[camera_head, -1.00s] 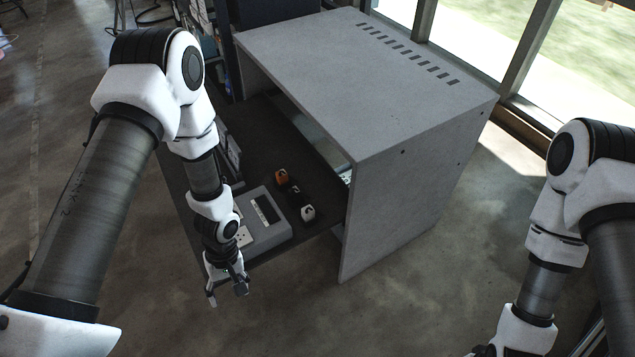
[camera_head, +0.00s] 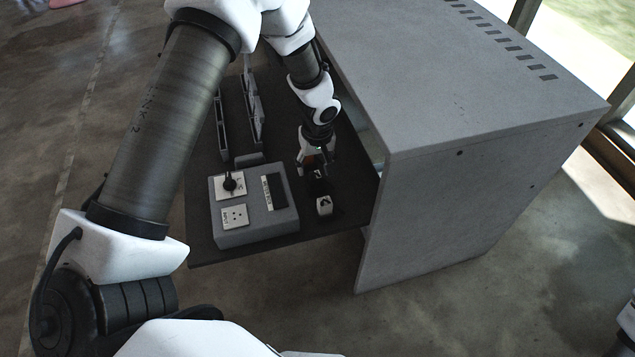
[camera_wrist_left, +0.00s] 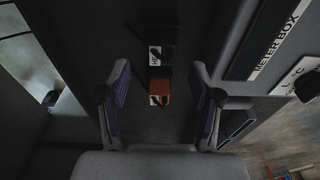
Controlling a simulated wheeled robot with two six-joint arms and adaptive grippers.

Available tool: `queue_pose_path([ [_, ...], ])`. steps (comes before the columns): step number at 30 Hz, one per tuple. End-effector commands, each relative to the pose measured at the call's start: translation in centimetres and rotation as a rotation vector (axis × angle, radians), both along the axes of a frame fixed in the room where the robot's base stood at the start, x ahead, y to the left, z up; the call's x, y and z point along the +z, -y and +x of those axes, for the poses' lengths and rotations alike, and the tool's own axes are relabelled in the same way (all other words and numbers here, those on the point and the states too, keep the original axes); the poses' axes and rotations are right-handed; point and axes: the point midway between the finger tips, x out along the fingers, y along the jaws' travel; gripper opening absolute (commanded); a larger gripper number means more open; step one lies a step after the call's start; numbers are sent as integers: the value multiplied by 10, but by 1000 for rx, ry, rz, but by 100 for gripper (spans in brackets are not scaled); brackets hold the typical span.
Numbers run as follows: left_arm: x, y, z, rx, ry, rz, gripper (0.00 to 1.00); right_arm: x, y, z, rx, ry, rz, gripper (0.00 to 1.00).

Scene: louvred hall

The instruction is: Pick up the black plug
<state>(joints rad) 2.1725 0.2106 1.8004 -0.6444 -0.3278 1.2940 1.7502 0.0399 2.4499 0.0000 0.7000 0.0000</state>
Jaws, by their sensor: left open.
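The black plug (camera_head: 317,186) stands on the dark shelf, just behind a white plug (camera_head: 324,206). My left gripper (camera_head: 316,166) is open above the plugs and partly hides the black plug and the orange plug (camera_head: 312,157). In the left wrist view the orange plug (camera_wrist_left: 159,87) shows between the spread fingers (camera_wrist_left: 160,105). A dark shape just above it there, the black plug (camera_wrist_left: 163,74), is hard to make out. A white-faced piece (camera_wrist_left: 155,56) lies beyond it. Nothing is visibly held.
A large grey cabinet (camera_head: 480,150) rises close on the right.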

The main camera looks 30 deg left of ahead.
Motion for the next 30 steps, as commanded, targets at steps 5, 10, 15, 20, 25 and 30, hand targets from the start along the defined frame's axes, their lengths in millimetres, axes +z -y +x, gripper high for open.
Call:
queue_pose_path([
  [5,-35,1,0,-2,-4,1,65,-12,0,0,0,0,0,56],
  [10,-47,-1,1,-1,-1,0,65,-13,0,0,0,0,0,56],
  [15,-46,-1,1,-1,-1,0,50,-12,0,0,0,0,0,56],
  [20,-46,-1,1,-1,-2,-1,0,-12,0,0,0,0,0,56],
  [25,-46,-1,1,-1,-2,-1,0,-12,0,0,0,0,0,56],
  [30,-42,-1,1,-1,-1,-1,0,-11,0,0,0,0,0,56],
])
